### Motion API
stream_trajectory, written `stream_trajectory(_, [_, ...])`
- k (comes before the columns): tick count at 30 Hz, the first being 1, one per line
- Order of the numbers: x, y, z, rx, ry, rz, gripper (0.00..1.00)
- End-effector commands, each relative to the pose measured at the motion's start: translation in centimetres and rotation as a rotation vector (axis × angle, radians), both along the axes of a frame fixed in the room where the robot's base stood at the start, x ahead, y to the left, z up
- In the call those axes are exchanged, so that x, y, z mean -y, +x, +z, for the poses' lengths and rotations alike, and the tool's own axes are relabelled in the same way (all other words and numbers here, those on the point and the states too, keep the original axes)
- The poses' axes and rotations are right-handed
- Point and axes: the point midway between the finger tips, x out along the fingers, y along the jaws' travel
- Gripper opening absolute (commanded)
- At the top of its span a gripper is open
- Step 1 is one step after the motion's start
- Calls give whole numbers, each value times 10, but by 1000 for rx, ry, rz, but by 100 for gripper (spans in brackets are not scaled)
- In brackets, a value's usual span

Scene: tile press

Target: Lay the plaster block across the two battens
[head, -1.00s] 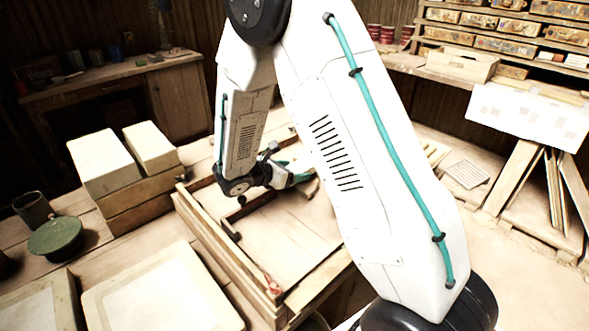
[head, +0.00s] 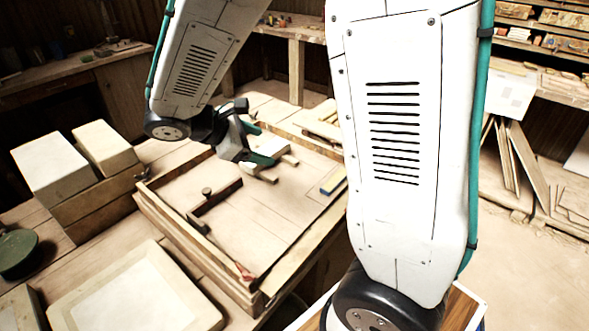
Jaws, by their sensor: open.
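A pale block, which looks like the plaster block (head: 273,142), is in the head view at the far part of the framed tray (head: 170,232). Two light wooden battens show their near ends below it, a right one (head: 290,159) and a left one (head: 266,178). The block appears to lie over them, but my gripper hides part of it and I cannot tell the exact contact. My gripper (head: 264,146) is open, its teal-tipped fingers at the block's left side and near end.
Large pale blocks (head: 58,170) stand on the left. A pale slab (head: 135,295) lies in front. The tray's middle floor is clear.

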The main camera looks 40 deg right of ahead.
Motion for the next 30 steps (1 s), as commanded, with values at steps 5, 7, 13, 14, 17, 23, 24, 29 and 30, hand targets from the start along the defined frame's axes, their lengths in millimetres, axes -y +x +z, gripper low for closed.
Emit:
stream_trajectory(5, [7,-68,37,204,203,-291,73])
stream_trajectory(7, [4,-93,46,278,285,-400,73])
stream_trajectory(13, [-15,-155,64,479,525,-699,73])
stream_trajectory(14, [-18,-163,65,505,561,-738,73])
stream_trajectory(17, [-31,-184,70,578,665,-854,73])
stream_trajectory(23, [-48,-205,74,656,793,-982,73])
stream_trajectory(24, [-49,-206,75,661,804,-995,73])
stream_trajectory(29, [-51,-208,75,666,815,-1006,73])
stream_trajectory(30, [-51,-208,75,666,815,-1006,73])
